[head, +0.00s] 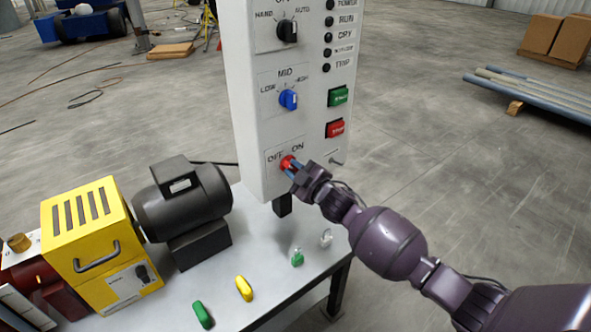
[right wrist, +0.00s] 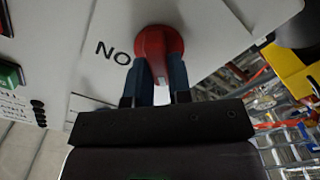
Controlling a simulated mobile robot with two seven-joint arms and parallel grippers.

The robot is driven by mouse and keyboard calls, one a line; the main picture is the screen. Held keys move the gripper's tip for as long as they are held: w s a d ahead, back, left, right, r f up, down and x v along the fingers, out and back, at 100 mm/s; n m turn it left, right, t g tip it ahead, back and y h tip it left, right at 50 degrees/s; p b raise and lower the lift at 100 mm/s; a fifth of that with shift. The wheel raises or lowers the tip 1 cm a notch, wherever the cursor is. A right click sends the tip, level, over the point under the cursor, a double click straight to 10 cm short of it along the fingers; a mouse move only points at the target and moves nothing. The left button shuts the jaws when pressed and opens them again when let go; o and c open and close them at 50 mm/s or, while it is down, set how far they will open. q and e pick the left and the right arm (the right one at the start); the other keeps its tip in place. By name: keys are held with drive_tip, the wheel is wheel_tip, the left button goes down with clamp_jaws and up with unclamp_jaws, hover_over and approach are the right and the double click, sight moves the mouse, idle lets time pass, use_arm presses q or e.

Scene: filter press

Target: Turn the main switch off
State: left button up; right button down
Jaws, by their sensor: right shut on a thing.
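The main switch is a red rotary knob (head: 287,162) low on the front of the white control panel (head: 248,110), between the labels OFF and ON. My right gripper (head: 293,169) is at the knob, coming from the lower right, and is shut on it. In the right wrist view, the red knob (right wrist: 158,52) sits between the two blue-grey fingers (right wrist: 160,80), with the label ON upside down to its left. The fingers hide part of the knob, and I cannot tell exactly which label it points to. My left gripper is not in view.
Above the main switch are a blue knob (head: 288,99), a black knob (head: 287,31), a green button (head: 338,96) and a red button (head: 335,129). The table (head: 265,262) below holds a black motor (head: 182,205), a yellow housing (head: 92,240) and several small coloured pieces.

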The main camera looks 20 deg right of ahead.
drive_tip(key=c, duration=1)
unclamp_jaws()
drive_tip(key=shift+c, duration=0.2)
drive_tip(key=shift+s, duration=0.1)
drive_tip(key=v, duration=1)
drive_tip(key=shift+s, duration=0.3)
drive_tip(key=shift+d, duration=0.2)
drive_tip(key=s+d+f+m+g+h, duration=0.2)
drive_tip(key=s+f+m, duration=0.4)
drive_tip(key=s+f, duration=0.3)
drive_tip(key=s+d+f+m+g+h, duration=0.2)
drive_tip(key=s+f+m, duration=0.4)
drive_tip(key=s, duration=1.1)
wheel_tip(320, 180, down, 3)
drive_tip(key=shift+s+f+g+h, duration=0.1)
drive_tip(key=shift+s+g+h, duration=0.2)
drive_tip(key=shift+g+h, duration=0.65)
